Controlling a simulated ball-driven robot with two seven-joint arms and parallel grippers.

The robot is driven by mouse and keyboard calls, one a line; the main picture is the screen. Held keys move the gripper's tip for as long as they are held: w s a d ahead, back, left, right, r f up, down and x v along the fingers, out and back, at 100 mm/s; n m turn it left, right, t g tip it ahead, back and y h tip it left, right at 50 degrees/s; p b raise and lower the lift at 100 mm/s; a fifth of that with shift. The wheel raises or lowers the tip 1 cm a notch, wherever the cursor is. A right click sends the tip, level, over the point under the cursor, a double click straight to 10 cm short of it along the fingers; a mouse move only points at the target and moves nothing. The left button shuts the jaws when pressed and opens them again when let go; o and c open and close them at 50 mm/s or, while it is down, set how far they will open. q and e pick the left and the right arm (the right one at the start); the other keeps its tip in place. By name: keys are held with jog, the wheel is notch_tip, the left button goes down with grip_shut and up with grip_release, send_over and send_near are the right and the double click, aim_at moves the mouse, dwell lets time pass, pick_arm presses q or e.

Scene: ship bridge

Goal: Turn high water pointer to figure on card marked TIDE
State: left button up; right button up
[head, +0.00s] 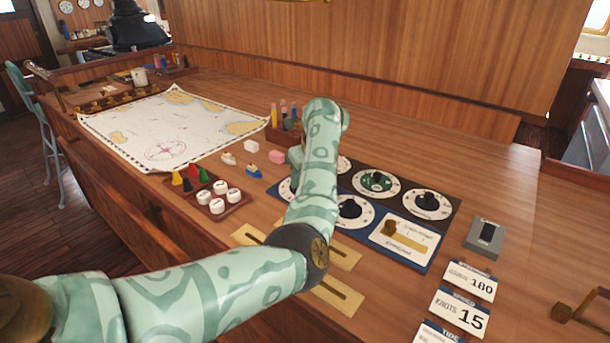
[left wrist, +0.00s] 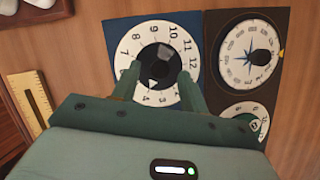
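A white dial numbered like a clock (left wrist: 128,51) with a black round knob (left wrist: 156,62) sits on a blue panel in the left wrist view. I cannot make out its pointer or a name on it. My left gripper (left wrist: 160,80) is open, with one finger on each side of the knob and the fingertips over the dial face. In the head view this dial (head: 286,190) is mostly hidden behind my left arm. The card marked TIDE (head: 440,334) stands at the bottom edge of the head view, its figure cut off. My right gripper is not in view.
Other dials (head: 426,203) with black knobs fill the dark and blue panels alongside. A chart (head: 165,130) and tray of pieces (head: 228,207) lie left.

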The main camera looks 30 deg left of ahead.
pick_arm(q)
jog(key=shift+r, duration=0.15)
jog(key=shift+r, duration=0.3)
jog(key=p+v, duration=0.5)
jog(key=v, duration=1)
jog(key=shift+d+r, duration=0.2)
jog(key=shift+d, duration=0.1)
